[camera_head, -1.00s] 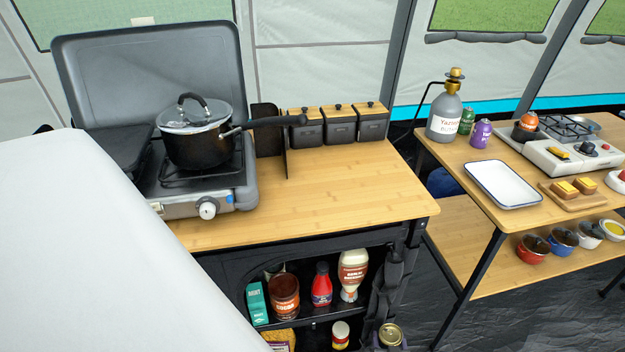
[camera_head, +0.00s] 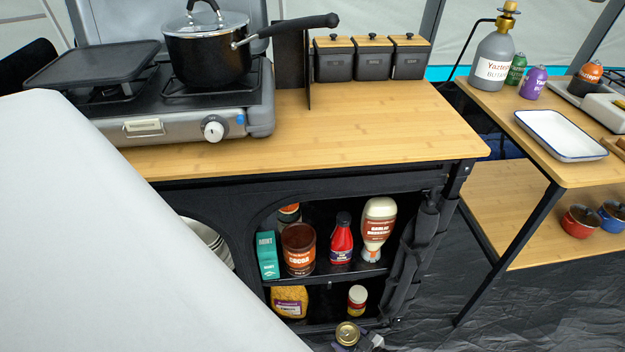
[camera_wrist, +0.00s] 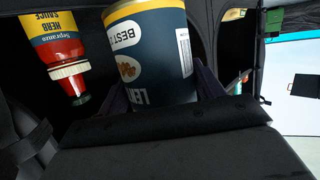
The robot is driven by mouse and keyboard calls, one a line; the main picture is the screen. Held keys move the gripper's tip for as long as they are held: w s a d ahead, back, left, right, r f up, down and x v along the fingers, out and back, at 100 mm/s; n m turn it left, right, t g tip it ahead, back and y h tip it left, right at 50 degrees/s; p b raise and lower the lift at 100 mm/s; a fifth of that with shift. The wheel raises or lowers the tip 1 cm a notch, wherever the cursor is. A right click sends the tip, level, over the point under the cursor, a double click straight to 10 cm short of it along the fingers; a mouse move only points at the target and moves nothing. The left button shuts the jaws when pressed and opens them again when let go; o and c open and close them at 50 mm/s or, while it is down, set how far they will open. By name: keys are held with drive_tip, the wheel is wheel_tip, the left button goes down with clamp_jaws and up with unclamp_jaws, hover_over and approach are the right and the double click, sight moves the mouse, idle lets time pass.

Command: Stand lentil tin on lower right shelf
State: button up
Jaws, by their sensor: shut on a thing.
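The lentil tin (camera_wrist: 160,45) is dark blue with a white-lettered label, and it is upside down in the wrist view. My gripper (camera_wrist: 162,88) is shut on it, with one finger on each side. In the head view the tin's gold lid (camera_head: 347,333) shows at the bottom edge, upright, in front of the cupboard's lower right shelf (camera_head: 325,318). My gripper's body is mostly cut off there.
The upper shelf holds a teal box (camera_head: 268,255), a cocoa tin (camera_head: 299,250), a red bottle (camera_head: 341,240) and a garlic sauce bottle (camera_head: 377,228). A rolled black flap (camera_head: 408,257) hangs at the opening's right side. A red herb sauce container (camera_wrist: 60,45) is near the tin.

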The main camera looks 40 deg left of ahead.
drive_tip(key=shift+s+d+f, duration=0.15)
drive_tip(key=shift+s+f, duration=0.05)
drive_tip(key=shift+f, duration=0.25)
drive_tip(key=shift+a+f+n+b, duration=0.1)
drive_tip(key=shift+a+n+b, duration=0.1)
drive_tip(key=shift+n+b, duration=0.1)
drive_tip(key=w+a+f+b, duration=0.1)
drive_tip(key=w+a+b, duration=0.2)
drive_tip(key=a+b, duration=0.35)
drive_tip(key=w+a+b, duration=0.3)
drive_tip(key=a, duration=0.7)
wheel_tip(320, 180, down, 6)
drive_tip(key=b, duration=0.4)
drive_tip(key=shift+d+b, duration=0.1)
drive_tip(key=shift+b, duration=0.2)
drive_tip(key=shift+w+r, duration=0.1)
drive_tip(key=shift+r, duration=0.05)
drive_tip(key=o, duration=1)
drive_tip(key=shift+f, duration=0.2)
drive_tip(key=shift+o, duration=0.2)
